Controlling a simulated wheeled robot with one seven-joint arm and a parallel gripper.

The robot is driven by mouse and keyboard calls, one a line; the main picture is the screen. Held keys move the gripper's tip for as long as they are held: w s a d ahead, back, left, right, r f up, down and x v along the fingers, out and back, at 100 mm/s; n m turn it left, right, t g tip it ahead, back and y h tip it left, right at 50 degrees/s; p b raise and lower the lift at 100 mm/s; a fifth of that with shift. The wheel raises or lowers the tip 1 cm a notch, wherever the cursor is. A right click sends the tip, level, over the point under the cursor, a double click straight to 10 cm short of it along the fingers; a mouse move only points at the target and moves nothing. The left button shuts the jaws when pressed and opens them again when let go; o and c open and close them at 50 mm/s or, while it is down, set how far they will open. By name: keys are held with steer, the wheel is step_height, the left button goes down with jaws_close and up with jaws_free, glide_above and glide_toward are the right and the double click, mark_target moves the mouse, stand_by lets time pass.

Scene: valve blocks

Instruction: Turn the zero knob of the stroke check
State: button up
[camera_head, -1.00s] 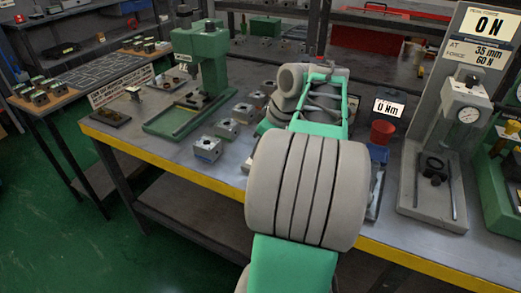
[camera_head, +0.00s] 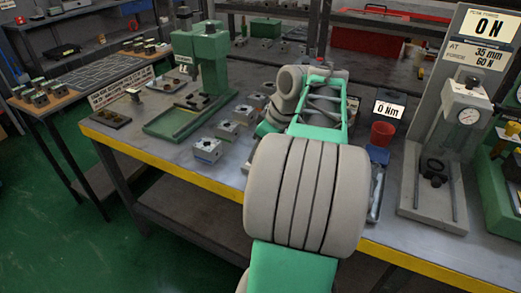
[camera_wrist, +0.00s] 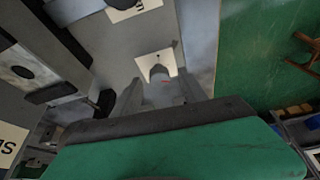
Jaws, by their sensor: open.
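My gripper is hidden behind my own arm there. In the wrist view my gripper (camera_wrist: 160,98) is open, its two grey fingers apart. A small dark knob-like part (camera_wrist: 158,72) on a white plate (camera_wrist: 150,62) shows just beyond and between the fingertips. Contact cannot be told.
A green press (camera_head: 205,60) and several metal blocks (camera_head: 207,150) are on the bench's left. In the wrist view, a grey housing (camera_wrist: 40,75) lies close on the left.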

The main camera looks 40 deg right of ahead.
steer(key=p+v, duration=0.3)
steer(key=v, duration=0.4)
steer(key=shift+s+r, duration=0.2)
steer(key=shift+r, duration=0.2)
steer(key=w+a+r+m+p, duration=0.1)
steer(key=w+a+r+p, duration=0.2)
steer(key=a, duration=0.5)
steer(key=w+a+r+p, duration=0.1)
steer(key=w+a+p, duration=0.1)
steer(key=a+p, duration=0.45)
steer(key=s+a+f+m+g+h+p, duration=0.1)
steer(key=s+a+p, duration=0.4)
steer(key=a, duration=0.9)
steer(key=shift+s+a+f+m, duration=0.3)
steer(key=shift+s+a+m, duration=0.15)
steer(key=shift+s, duration=0.65)
